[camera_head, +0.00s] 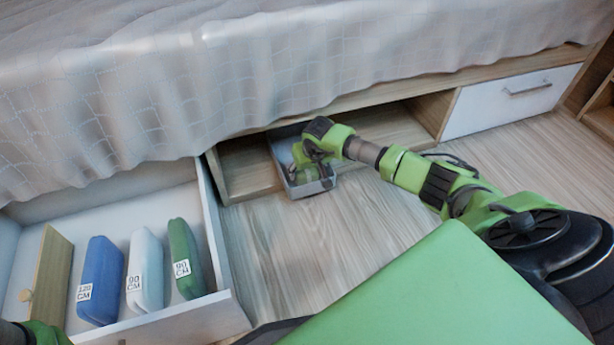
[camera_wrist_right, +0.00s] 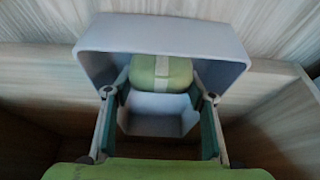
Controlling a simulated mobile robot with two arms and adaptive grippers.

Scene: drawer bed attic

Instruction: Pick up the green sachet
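The green sachet (camera_wrist_right: 162,73), with a pale band across it, is in a grey box (camera_wrist_right: 160,37). In the head view the sachet shows partly (camera_head: 305,176) inside the grey box (camera_head: 283,160), under my gripper. My right gripper (camera_wrist_right: 160,95) reaches into the box, its fingers spread on either side of the sachet. Whether they touch it is hard to tell. It also shows in the head view (camera_head: 312,158), at the box by the open space under the bed. Only a small part of my left arm shows at the lower left corner.
An open drawer (camera_head: 232,312) at left holds a blue case (camera_head: 100,280), a pale case (camera_head: 145,270), a green case (camera_head: 185,258) and a wooden divider (camera_head: 50,275). A closed white drawer (camera_head: 510,98) is at right. The bed (camera_head: 250,70) overhangs the box. The floor in front is clear.

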